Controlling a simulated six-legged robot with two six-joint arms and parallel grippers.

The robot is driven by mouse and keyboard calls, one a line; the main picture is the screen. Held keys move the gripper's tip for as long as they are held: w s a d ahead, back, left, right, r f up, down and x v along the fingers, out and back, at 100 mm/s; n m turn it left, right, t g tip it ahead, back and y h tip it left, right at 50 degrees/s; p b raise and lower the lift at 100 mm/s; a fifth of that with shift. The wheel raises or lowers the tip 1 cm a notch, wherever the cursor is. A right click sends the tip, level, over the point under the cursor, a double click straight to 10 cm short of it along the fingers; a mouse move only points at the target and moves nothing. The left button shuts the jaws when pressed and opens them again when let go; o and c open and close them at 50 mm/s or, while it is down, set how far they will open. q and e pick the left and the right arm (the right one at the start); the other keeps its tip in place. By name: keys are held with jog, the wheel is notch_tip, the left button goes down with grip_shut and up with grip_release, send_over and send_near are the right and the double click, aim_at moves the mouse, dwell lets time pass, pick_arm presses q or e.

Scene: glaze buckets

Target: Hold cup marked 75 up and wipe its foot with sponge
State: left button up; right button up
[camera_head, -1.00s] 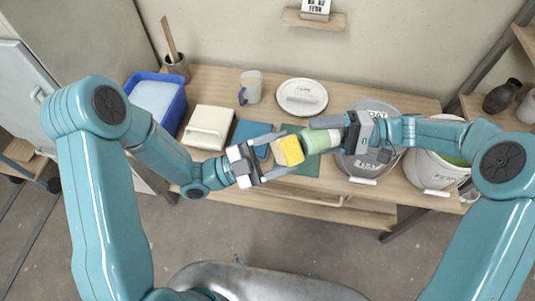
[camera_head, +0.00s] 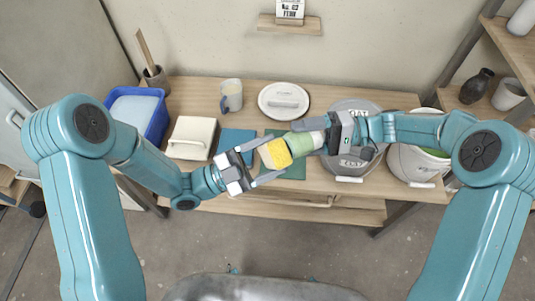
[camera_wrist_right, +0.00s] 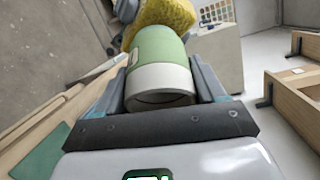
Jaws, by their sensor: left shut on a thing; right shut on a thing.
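My right gripper (camera_head: 318,133) is shut on a green and white cup (camera_head: 300,144) and holds it tilted on its side above the table. In the right wrist view the cup (camera_wrist_right: 158,65) lies between the two fingers, its white end towards the camera. No number shows on the cup. My left gripper (camera_head: 263,165) is shut on a yellow sponge (camera_head: 275,154). The sponge is at the cup's green end and seems to touch it; it also shows behind the cup in the right wrist view (camera_wrist_right: 165,14).
A shelf with a dark vase (camera_head: 477,87) is at right.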

pick_arm(q)
jog(key=shift+w+d, duration=0.35)
jog(key=shift+d, duration=0.1)
dwell(1.1)
jog(key=shift+r, duration=0.15)
